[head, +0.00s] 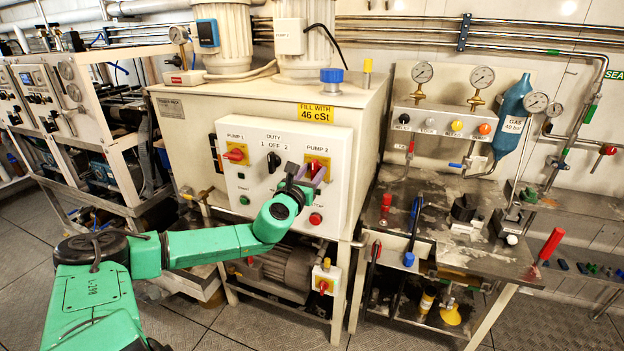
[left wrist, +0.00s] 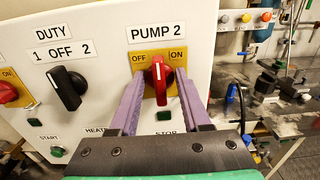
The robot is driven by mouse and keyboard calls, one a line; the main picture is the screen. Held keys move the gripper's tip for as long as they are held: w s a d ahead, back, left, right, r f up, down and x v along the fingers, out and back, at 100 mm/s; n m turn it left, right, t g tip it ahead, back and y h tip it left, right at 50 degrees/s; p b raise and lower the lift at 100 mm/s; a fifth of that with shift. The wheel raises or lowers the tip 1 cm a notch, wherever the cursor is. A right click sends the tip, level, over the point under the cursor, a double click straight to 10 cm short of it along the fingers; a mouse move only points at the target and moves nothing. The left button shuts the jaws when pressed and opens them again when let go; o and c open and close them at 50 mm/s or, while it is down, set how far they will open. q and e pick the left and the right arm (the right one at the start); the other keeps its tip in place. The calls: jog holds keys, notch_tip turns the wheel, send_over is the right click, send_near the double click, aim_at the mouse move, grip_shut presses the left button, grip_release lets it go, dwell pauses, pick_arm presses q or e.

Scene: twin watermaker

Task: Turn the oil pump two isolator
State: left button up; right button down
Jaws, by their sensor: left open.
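The pump two isolator is a red rotary handle (left wrist: 158,82) on a yellow plate (left wrist: 138,72) marked OFF and ON, under the PUMP 2 label. In the left wrist view its handle stands about upright, between the two words. My left gripper (left wrist: 159,90) is open, with its purple fingers on either side of the handle. A gap shows on each side, so I see no grip on it. In the head view my left gripper (head: 302,174) is at the right part of the white panel (head: 258,198) and partly covers the isolator. My right gripper is in neither view.
Left of the isolator are the black duty switch (left wrist: 67,88) and the red pump one isolator (head: 235,155). Start and stop buttons sit below. A bench with gauges (head: 482,77) stands at right.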

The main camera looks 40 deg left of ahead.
pick_arm(q)
grip_shut()
jog(key=shift+n, duration=0.4)
jog(key=n, duration=0.3)
jog(key=shift+s+a+n+p, duration=0.1)
jog(key=shift+a+n+p, duration=0.05)
jog(key=shift+n+p, duration=0.2)
jog(key=n, duration=0.9)
jog(key=shift+a+f, duration=0.2)
jog(key=shift+f, duration=0.05)
jog(key=shift+s+f+n, duration=0.1)
jog(key=shift+f+n, duration=0.1)
jog(key=shift+n, duration=2.05)
